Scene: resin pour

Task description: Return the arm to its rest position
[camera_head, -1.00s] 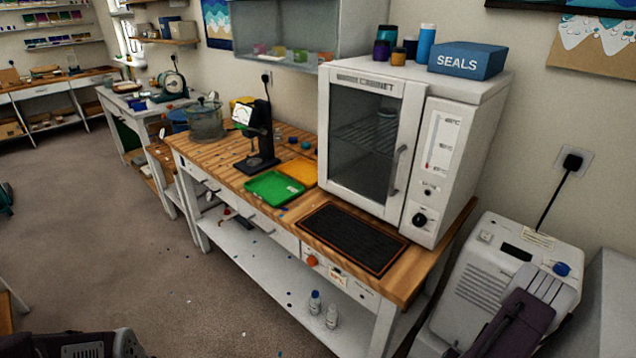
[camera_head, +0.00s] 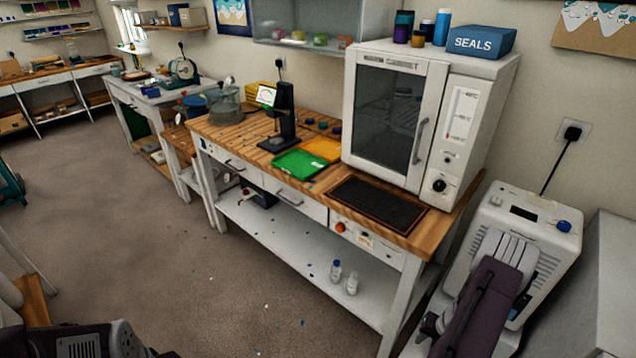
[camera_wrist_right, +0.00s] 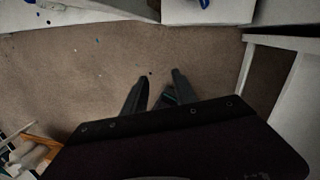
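My right arm (camera_head: 484,300) hangs at the lower right in the head view, in front of the pale machine beside the bench. My right gripper (camera_head: 431,324) is small and dark there, low by the bench's right end. In the right wrist view my right gripper (camera_wrist_right: 160,77) has its two dark fingers apart, with bare floor between and beyond the tips. Nothing is held between them. My left gripper is not in view.
The wooden bench (camera_head: 232,139) carries a white cabinet (camera_head: 438,150), a black mat (camera_head: 378,206), a green tray (camera_head: 300,164) and an orange tray. Bottles (camera_head: 336,270) stand on its lower shelf. The pale machine (camera_head: 535,220) is close to my right arm. The floor at left is open.

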